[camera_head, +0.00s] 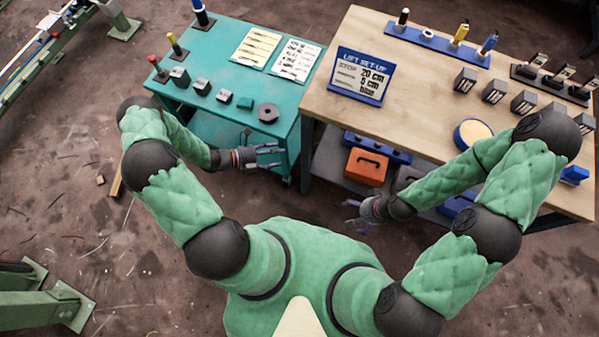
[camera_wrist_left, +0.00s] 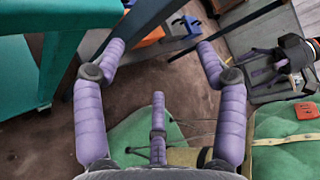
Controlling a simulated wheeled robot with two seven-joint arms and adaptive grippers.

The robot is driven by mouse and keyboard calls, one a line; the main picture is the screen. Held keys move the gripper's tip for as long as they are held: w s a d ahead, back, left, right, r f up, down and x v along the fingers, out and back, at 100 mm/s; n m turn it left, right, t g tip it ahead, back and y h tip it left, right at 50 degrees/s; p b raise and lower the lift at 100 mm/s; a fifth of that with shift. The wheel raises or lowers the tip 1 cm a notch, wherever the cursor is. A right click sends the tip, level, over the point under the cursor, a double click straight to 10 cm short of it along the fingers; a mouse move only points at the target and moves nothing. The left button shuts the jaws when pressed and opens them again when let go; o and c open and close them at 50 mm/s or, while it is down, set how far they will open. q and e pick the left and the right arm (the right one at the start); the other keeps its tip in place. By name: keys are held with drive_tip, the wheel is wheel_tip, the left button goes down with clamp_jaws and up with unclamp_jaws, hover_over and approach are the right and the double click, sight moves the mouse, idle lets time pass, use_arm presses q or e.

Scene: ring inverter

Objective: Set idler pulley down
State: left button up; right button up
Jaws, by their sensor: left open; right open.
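A dark round disc with a centre hole, which looks like the idler pulley (camera_head: 268,112), lies flat on the teal table (camera_head: 225,38) near its front right corner. My left gripper (camera_head: 272,157) is open and empty in front of the table's front edge, below the disc in the picture and apart from it. In the left wrist view the left gripper's fingers (camera_wrist_left: 158,48) are spread wide with nothing between them. My right gripper (camera_head: 350,212) is open and empty in front of the wooden table (camera_head: 430,95); it also shows in the left wrist view (camera_wrist_left: 278,72).
Several small dark blocks (camera_head: 202,87) and two printed sheets (camera_head: 256,48) lie on the teal table. An orange box (camera_head: 366,167) sits on the shelf below.

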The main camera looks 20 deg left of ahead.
use_arm(q)
drive_tip(key=s+d+f+m+g+y, duration=0.1)
drive_tip(key=s+d+m+g+y, duration=0.35)
drive_tip(key=m, duration=0.75)
drive_tip(key=s+d+f+m+g+y, duration=0.1)
drive_tip(key=s+d+m+g, duration=0.55)
drive_tip(key=s+m, duration=0.4)
drive_tip(key=shift+w+d+r+m+t+y, duration=0.45)
drive_tip(key=shift+w+d+r+m+t, duration=0.15)
drive_tip(key=shift+m, duration=1.85)
drive_tip(key=shift+w+d+r+m+t+y, duration=0.4)
drive_tip(key=shift+d+r+m, duration=0.2)
drive_tip(key=shift+m, duration=1.85)
drive_tip(key=shift+w+d+r+m+t+y, duration=0.5)
drive_tip(key=shift+r+m+t, duration=0.15)
drive_tip(key=shift+m, duration=1.8)
